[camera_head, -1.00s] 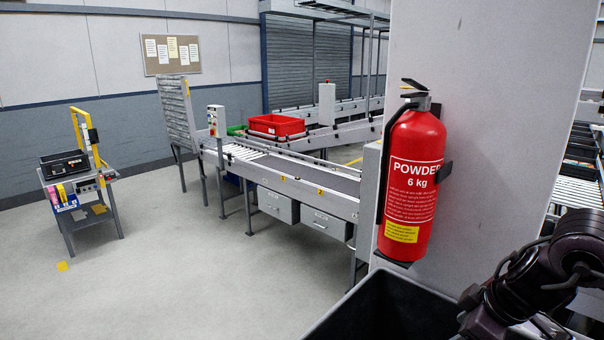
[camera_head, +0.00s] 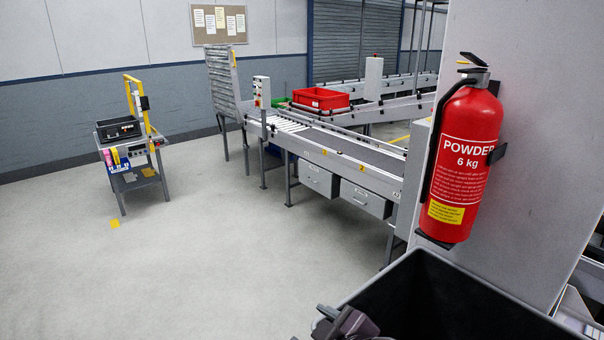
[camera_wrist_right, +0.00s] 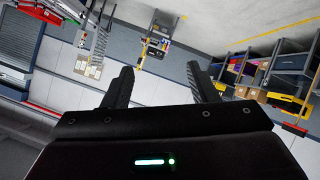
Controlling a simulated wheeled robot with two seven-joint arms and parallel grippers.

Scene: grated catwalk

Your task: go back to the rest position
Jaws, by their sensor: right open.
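My right gripper (camera_wrist_right: 160,82) shows in the right wrist view, its two dark fingers spread apart with nothing between them. The room beyond appears upside down there. In the head view, a dark part of my own arm shows at the bottom edge, in front of the dark bin; most of it is cut off. My left gripper is not in view.
A dark open bin (camera_head: 400,285) stands close at the lower right. A red fire extinguisher (camera_head: 466,165) hangs on a grey pillar (camera_head: 555,130) behind it.

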